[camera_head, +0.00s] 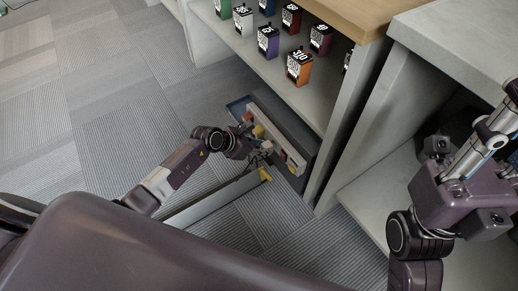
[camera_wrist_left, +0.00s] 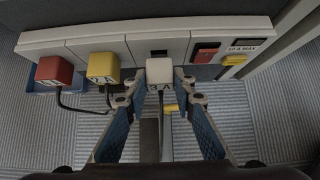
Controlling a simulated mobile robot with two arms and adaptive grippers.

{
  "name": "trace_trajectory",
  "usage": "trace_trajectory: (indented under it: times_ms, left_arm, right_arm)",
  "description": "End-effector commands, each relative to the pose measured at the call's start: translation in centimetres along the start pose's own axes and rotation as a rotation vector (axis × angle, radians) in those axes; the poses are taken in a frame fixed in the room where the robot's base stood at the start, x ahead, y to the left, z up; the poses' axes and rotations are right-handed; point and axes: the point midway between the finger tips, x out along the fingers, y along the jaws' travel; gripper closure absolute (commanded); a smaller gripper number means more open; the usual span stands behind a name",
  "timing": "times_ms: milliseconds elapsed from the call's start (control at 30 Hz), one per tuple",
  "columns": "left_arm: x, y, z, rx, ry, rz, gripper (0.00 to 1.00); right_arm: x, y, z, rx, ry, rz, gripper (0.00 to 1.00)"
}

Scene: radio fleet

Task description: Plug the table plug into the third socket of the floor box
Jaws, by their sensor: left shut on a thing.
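My left gripper (camera_head: 260,157) is low at the floor box (camera_head: 288,150) beside the shelf unit. In the left wrist view its two fingers (camera_wrist_left: 165,92) are shut on a white plug (camera_wrist_left: 159,72) marked with a 3, its cord hanging down. The plug is just in front of the floor box (camera_wrist_left: 120,45), lined up below a dark slot, the third socket (camera_wrist_left: 159,52). I cannot tell whether the plug touches the socket. A red plug (camera_wrist_left: 54,71) and a yellow plug (camera_wrist_left: 103,67) sit at the first two sockets.
A red switch (camera_wrist_left: 205,52) and a yellow tab (camera_wrist_left: 234,60) are on the box's right end. A blue tray (camera_wrist_left: 40,82) lies at its left. Shelves with several numbered boxes (camera_head: 299,67) stand above. Carpet (camera_head: 110,120) is open to the left.

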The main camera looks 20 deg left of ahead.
Motion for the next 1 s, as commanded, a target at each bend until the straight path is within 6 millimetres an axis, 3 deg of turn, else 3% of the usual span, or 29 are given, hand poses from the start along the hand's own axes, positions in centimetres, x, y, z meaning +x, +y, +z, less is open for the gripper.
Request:
trace_trajectory:
  times_ms: [600,1000]
  left_arm:
    - [-0.09,-0.03,0.21,0.001,0.001,-0.001,0.99]
    - [-0.01,-0.02,0.15,0.001,-0.001,0.000,0.99]
  right_arm:
    - [0.59,0.09,-0.24,-0.001,0.009,0.004,0.71]
    - [-0.05,0.03,-0.04,0.001,-0.011,0.003,0.71]
